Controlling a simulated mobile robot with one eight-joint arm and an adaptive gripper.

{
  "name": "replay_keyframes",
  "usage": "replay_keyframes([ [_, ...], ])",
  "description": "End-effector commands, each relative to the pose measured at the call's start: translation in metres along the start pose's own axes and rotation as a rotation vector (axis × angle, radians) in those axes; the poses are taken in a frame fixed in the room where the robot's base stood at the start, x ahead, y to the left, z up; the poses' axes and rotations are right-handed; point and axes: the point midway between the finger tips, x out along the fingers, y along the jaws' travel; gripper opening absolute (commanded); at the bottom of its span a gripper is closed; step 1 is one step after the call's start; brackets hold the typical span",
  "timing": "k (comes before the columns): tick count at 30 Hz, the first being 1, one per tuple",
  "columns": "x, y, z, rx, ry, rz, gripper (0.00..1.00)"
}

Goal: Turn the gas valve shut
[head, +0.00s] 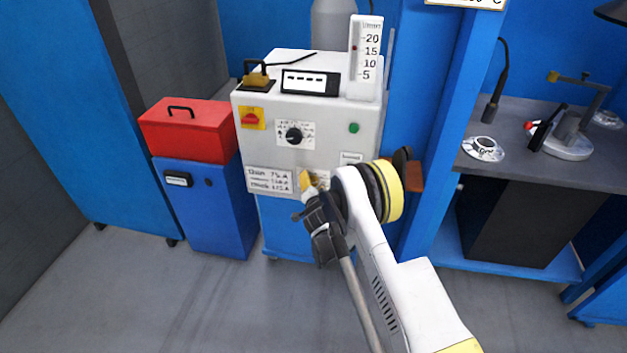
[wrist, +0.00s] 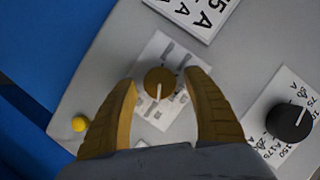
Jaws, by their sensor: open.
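A round brown knob (wrist: 160,85) with a white pointer line, which I take as the gas valve, sits on a pale marked plate on the grey machine front. In the wrist view its pointer aims toward the bottom of the picture. My gripper (wrist: 162,76) is open, with one yellow-brown finger on each side of the knob. Contact cannot be told, though gaps seem to show. In the head view my gripper (head: 306,181) is at the lower front of the white machine (head: 334,140), and my arm hides much of that spot.
A black dial (head: 294,135) and a red switch (head: 251,119) are above on the same front. A flow gauge (head: 366,55) stands on top. A red toolbox (head: 188,130) is on a blue cabinet at left. A workbench (head: 530,165) is at right. The grey floor in front is clear.

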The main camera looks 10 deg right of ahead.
Motion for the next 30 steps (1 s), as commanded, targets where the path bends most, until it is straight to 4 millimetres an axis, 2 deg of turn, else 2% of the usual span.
replay_keyframes([
  [5, 0.0000, 0.0000, 0.0001, 0.000, 0.000, 0.000, 0.60],
  [8, 0.0000, 0.0000, 0.0001, 0.000, 0.000, 0.000, 0.34],
  [10, 0.0000, 0.0000, 0.0000, 0.000, 0.000, 0.000, 0.12],
  [11, 0.0000, 0.0000, 0.0000, 0.000, 0.000, 0.000, 0.07],
  [22, 0.0001, -0.0004, -0.0001, -0.042, 0.000, 0.018, 0.07],
  [30, 0.0002, -0.0025, 0.0002, -0.201, -0.001, 0.082, 0.07],
])
